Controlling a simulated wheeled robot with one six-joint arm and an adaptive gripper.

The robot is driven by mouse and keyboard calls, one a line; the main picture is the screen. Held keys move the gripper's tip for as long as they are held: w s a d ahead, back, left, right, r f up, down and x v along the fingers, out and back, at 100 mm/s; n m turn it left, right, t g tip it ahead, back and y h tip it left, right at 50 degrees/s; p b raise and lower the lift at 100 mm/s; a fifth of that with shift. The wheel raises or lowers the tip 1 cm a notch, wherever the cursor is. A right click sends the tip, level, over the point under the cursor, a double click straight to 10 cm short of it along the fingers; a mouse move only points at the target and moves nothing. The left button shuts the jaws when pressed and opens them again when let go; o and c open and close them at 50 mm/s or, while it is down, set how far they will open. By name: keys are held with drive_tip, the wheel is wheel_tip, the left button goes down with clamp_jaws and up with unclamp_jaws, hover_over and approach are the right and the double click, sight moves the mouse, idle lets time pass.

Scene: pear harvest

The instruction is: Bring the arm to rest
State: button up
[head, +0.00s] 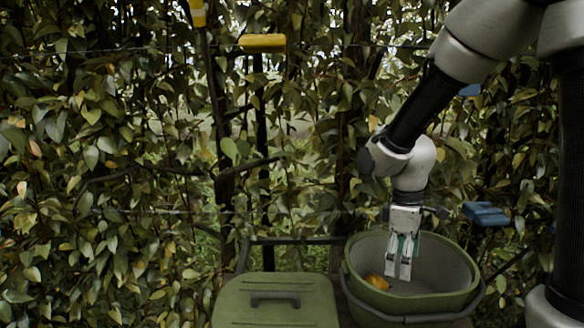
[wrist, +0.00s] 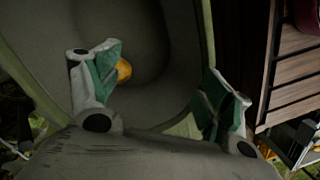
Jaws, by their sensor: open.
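My arm reaches down from the upper right in the head view. My gripper (head: 399,268) points straight down into the mouth of a green bucket (head: 465,297). In the wrist view my gripper (wrist: 160,88) has its two green-padded fingers spread apart with nothing between them. A yellow-orange pear (head: 377,282) lies inside the bucket near its left wall, to the left of my fingers. It also shows in the wrist view, partly hidden behind the left finger (wrist: 105,70). The gripper does not touch the pear as far as I can see.
A green lidded box (head: 275,305) with a dark handle stands left of the bucket. Dense leafy hedge with wires and posts fills the background. A yellow piece (head: 262,42) and a blue piece (head: 486,214) are on the trellis. Slatted wood (wrist: 295,65) shows at right in the wrist view.

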drive_tip(key=s+d+r+m+t, duration=0.3)
drive_tip(key=s+d+r+m, duration=0.2)
drive_tip(key=r, duration=0.3)
drive_tip(key=s+d+r+m+t, duration=0.3)
drive_tip(key=s+d+r+m, duration=0.3)
drive_tip(key=r, duration=0.3)
drive_tip(key=shift+s+y, duration=0.3)
drive_tip(key=shift+s, duration=0.4)
